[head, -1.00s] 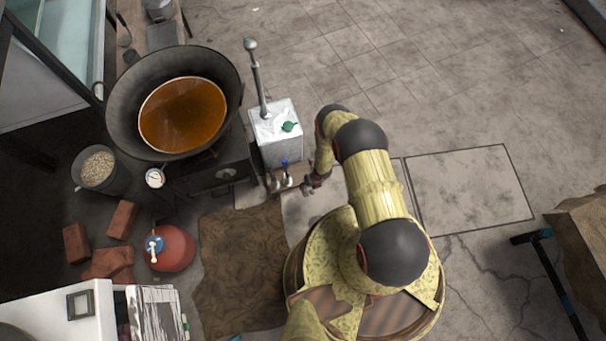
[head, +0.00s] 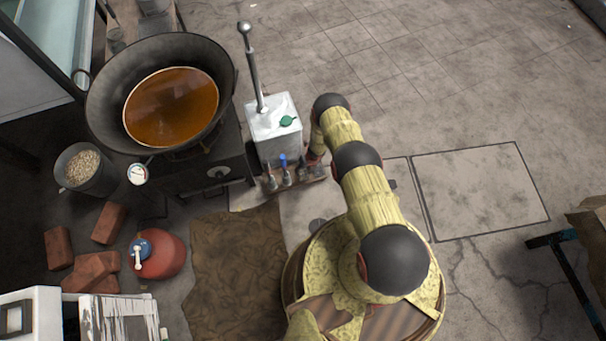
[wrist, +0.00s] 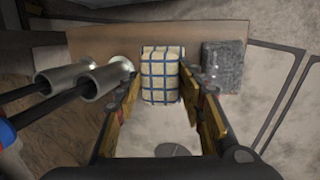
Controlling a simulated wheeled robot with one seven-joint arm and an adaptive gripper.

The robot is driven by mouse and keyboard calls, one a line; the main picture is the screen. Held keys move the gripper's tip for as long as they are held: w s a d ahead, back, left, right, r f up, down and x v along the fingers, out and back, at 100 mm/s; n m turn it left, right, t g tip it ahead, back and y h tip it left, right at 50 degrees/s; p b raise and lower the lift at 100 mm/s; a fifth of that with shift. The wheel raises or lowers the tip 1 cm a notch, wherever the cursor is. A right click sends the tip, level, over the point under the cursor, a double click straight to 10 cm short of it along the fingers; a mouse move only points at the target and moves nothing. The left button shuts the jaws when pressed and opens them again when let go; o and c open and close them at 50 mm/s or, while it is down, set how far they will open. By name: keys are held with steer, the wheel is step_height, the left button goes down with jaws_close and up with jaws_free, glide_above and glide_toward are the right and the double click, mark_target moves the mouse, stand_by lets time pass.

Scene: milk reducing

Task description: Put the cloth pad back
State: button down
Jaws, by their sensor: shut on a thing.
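The cloth pad (wrist: 161,88), cream with a blue grid, shows in the wrist view between the two fingers of my gripper (wrist: 160,72). My gripper is shut on it. The pad's far end overlaps a brown wooden board (wrist: 100,40); whether it rests on the board or is held above it I cannot tell. In the head view the board (head: 312,174) lies in front of the white metal box, and my arm hides the pad and gripper.
The white box (head: 275,130) has a tall lever. A wok of orange liquid (head: 170,107) stands left. Open floor lies right.

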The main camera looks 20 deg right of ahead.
mark_target(303, 171)
steer(key=shift+w+f+b, duration=0.35)
steer(key=shift+w, duration=0.05)
steer(key=x, duration=0.1)
steer(key=b+x, duration=0.2)
steer(key=shift+s+d+f, duration=0.2)
steer(key=shift+d, duration=0.15)
steer(key=shift+r, duration=0.15)
steer(key=c, duration=1.2)
jaws_free()
steer(key=shift+o, duration=0.5)
